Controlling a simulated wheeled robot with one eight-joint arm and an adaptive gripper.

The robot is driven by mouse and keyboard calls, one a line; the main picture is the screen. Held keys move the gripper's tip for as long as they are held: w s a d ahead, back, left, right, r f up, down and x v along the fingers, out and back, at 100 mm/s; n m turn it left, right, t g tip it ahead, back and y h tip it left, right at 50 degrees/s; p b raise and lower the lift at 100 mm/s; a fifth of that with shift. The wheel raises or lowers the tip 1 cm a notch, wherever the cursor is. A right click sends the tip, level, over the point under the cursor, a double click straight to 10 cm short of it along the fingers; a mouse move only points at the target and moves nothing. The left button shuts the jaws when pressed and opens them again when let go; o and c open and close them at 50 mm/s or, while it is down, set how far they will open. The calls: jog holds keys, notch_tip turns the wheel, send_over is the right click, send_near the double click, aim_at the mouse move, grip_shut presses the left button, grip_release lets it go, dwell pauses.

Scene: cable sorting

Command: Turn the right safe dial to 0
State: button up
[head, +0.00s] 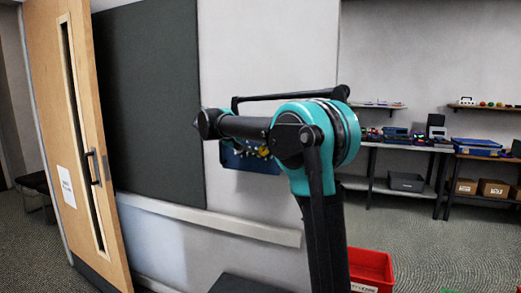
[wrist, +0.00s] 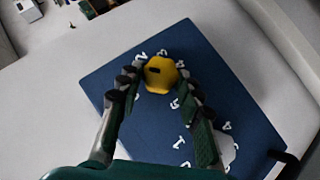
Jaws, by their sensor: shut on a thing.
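The blue safe panel (wrist: 110,88) fills the middle of the wrist view and lies tilted in the picture, with white digits around its dials. A yellow dial knob (wrist: 160,74) sits near its upper part, with a dark mark on its face. My gripper (wrist: 158,80) has one finger on each side of this knob and is shut on it. A white rounded piece (wrist: 227,149) shows at the lower right, partly hidden by my right finger. In the head view the blue panel (head: 236,162) is on the wall, largely hidden behind my arm. I cannot read the dial setting.
A wooden door (head: 75,130) stands open at the left, beside a dark board (head: 150,100). A pale ledge (head: 215,220) runs along the wall below the panel. A red bin (head: 370,268) and shelves with boxes (head: 493,188) are at the right.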

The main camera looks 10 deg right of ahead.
jog(key=shift+w+a+f+n+h, duration=0.1)
jog(key=shift+f+n+h, duration=0.1)
jog(key=shift+n+h, duration=0.8)
jog(key=shift+s+a+f+n+h, duration=0.15)
jog(key=shift+n+h, duration=0.6)
jog(key=shift+h, duration=0.5)
jog(key=shift+w+d+f+n+h, duration=0.1)
jog(key=shift+w+f+n+h, duration=0.1)
jog(key=shift+n+h, duration=0.8)
jog(key=shift+h, duration=0.25)
jog(key=o, duration=1.1)
jog(key=shift+o, duration=0.2)
jog(key=shift+a, duration=0.2)
jog(key=v, duration=1.1)
jog(key=shift+a, duration=0.35)
